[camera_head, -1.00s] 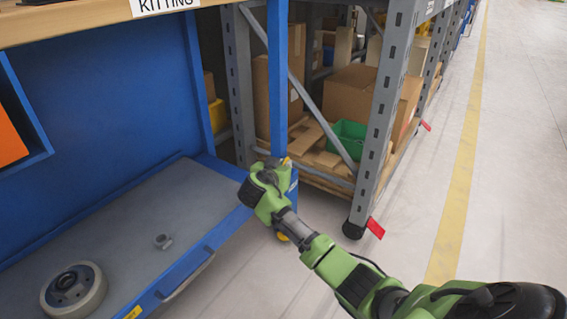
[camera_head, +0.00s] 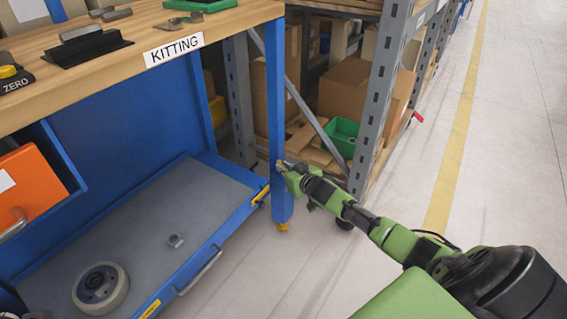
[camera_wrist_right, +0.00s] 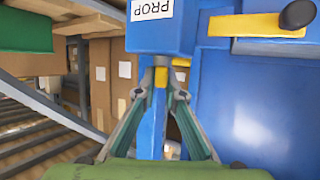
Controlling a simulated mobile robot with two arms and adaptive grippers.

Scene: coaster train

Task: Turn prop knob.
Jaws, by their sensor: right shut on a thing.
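The blue bench leg (camera_head: 277,95) stands at the right front corner of the workbench. A white PROP label (camera_wrist_right: 152,9) shows on a blue block (camera_wrist_right: 160,38) in the right wrist view. My right gripper (camera_head: 284,168) is at this leg, against its right side, with its arm coming in from the lower right. In the right wrist view my right gripper (camera_wrist_right: 162,66) has its fingertips brought together just below the labelled block. It is shut on the prop knob, which the fingertips mostly hide. The knob's turn cannot be read.
A yellow bar with a dark knob (camera_wrist_right: 297,14) is close right in the wrist view. A rack (camera_head: 378,95) with boxes stands behind; floor is clear at right.

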